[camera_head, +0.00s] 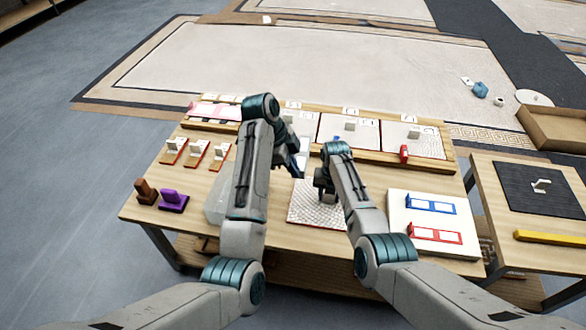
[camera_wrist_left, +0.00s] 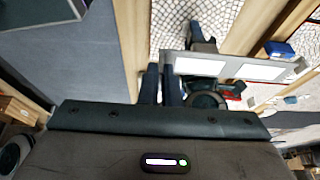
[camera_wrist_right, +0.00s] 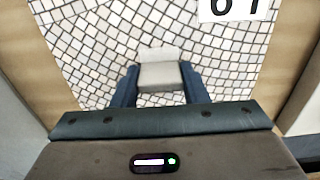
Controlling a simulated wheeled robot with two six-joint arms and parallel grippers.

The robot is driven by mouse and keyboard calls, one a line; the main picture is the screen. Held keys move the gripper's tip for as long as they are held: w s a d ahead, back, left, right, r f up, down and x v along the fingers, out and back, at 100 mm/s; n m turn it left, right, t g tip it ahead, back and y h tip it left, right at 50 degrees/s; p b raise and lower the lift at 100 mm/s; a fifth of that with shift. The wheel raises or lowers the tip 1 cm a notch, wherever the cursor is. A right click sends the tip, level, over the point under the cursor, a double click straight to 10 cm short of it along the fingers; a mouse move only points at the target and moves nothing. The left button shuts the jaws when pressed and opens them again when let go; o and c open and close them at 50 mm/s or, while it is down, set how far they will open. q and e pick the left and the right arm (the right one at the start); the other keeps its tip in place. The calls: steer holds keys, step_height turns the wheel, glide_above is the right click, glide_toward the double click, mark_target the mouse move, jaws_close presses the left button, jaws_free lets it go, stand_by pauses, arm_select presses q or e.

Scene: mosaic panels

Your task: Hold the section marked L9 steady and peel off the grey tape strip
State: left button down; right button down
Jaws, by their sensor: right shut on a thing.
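The mosaic section (camera_head: 304,212) lies at the table's front middle. Its white label (camera_wrist_right: 236,8) is upside down and cut off in the right wrist view, consistent with L9. My right gripper (camera_wrist_right: 161,84) is shut on a pale grey block (camera_wrist_right: 162,76) on the section. My left gripper (camera_wrist_left: 163,75) is above and left of it, its fingers nearly together. The grey strip (camera_wrist_left: 231,66), with two pale patches, extends from these fingers, apart from the mosaic; it also shows in the head view (camera_head: 304,146). The exact grip is partly hidden.
A wooden rack (camera_head: 375,157) with mosaic sections stands behind. A white board (camera_head: 400,222) with blue and red frames lies to the right. Small stamps (camera_head: 172,200) and handled blocks (camera_head: 197,154) are left. A side table (camera_head: 500,215) stands at right.

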arm_select(q)
steer(key=shift+r, duration=0.1)
arm_select(e)
steer(key=c, duration=0.8)
jaws_free()
steer(key=shift+o, duration=0.2)
step_height(320, 180, up, 12)
step_height(320, 180, down, 12)
steer(key=shift+r, duration=0.1)
arm_select(q)
steer(key=shift+f, duration=0.5)
